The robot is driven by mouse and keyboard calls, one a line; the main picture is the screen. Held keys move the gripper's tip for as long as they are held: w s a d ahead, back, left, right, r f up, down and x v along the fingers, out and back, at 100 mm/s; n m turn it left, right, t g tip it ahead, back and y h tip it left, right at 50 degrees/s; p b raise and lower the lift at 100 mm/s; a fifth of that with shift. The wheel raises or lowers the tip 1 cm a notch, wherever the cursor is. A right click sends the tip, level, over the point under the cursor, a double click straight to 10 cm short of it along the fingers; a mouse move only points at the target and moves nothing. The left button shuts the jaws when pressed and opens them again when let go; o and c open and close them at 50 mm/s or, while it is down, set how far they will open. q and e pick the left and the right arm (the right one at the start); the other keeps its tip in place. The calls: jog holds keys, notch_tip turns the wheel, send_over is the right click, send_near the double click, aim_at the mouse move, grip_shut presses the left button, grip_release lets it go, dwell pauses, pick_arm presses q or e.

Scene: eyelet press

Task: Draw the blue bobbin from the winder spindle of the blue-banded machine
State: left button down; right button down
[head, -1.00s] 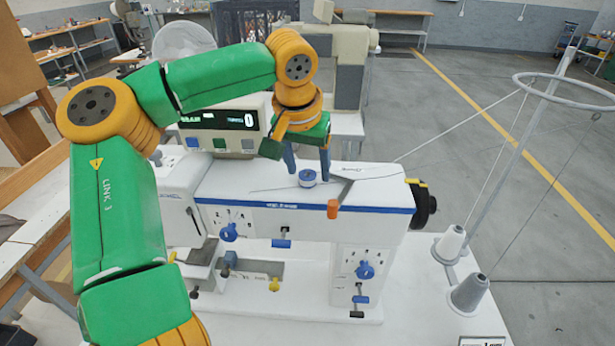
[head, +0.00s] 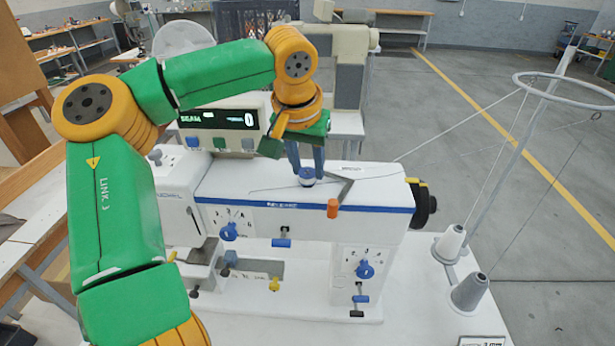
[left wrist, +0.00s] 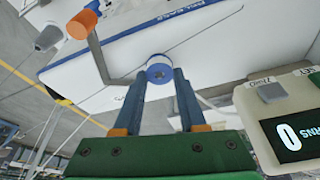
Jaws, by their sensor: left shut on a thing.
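The blue bobbin (head: 306,175) sits on top of the blue-banded machine (head: 240,187), at the winder spot; the spindle itself is hidden. The fingertips (left wrist: 160,75) meet the bobbin in the left wrist view. I cannot tell whether the bobbin is lifted at all. My right gripper is not in view.
A bent grey lever with an orange end (head: 333,208) stands close right of the bobbin. A display box (head: 222,128) is behind left. Thread cones (head: 450,243) and a wire ring stand (head: 566,88) are at right. Open floor lies beyond.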

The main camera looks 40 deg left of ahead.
pick_arm(q)
jog(key=shift+r, duration=0.55)
jog(key=shift+r, duration=2.95)
